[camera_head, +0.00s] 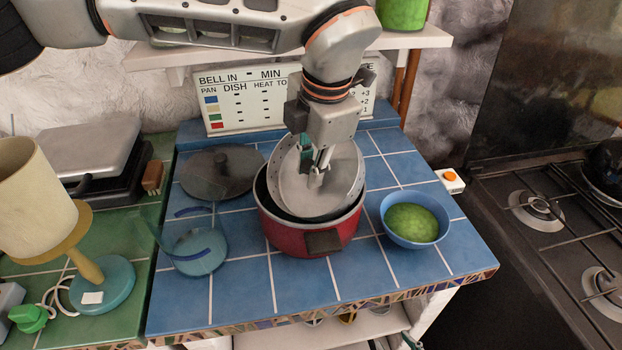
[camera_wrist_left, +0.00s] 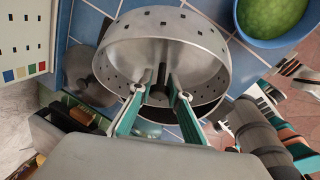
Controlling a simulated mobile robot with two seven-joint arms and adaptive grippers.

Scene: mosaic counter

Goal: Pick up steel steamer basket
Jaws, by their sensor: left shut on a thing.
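The steel steamer basket (camera_head: 342,181) is a round grey bowl with small holes, tilted at the red pot's mouth in the head view. My left gripper (camera_head: 318,178) reaches down into it from above and is shut on it. In the left wrist view the basket (camera_wrist_left: 165,35) opens toward the camera, with my left fingers (camera_wrist_left: 160,92) around the dark piece at its middle. The red pot (camera_head: 281,226) stands below; I cannot tell whether basket and pot touch. A teal and grey part at the head view's bottom edge seems to be my right gripper (camera_head: 410,342); its jaws are unclear.
A blue bowl of green food (camera_head: 415,240) stands close right of the pot. A dark lid (camera_head: 222,170) and a clear bluish vessel (camera_head: 200,252) are on the left. A shelf (camera_head: 410,40) and a sign (camera_head: 240,100) are behind. The front tiles are clear.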

